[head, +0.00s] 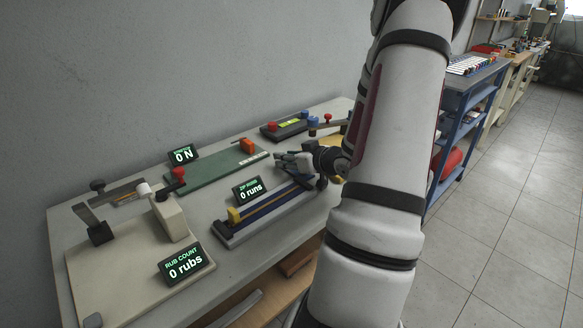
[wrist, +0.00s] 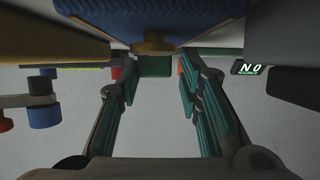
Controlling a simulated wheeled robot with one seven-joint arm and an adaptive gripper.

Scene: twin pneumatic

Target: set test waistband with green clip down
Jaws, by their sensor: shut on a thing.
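My gripper (head: 283,160) is over the far right part of the bench, above the far end of the zip rig. In the wrist view the gripper (wrist: 157,68) has its teal-padded fingers on both sides of a small green block, apparently the green clip (wrist: 155,66). A blue ribbed piece, apparently the waistband (wrist: 160,14), fills the top of that view, with a brown stud under its edge. Whether it is joined to the clip I cannot tell. In the head view the held thing is mostly hidden by my gripper and arm.
The zip rig (head: 262,222) has a display reading 0 runs (head: 250,190). Behind it is a green board (head: 215,170) with an orange block (head: 247,146). A dark device with red and blue knobs (head: 285,129) stands at the back. A rub rig (head: 120,255) is at front left.

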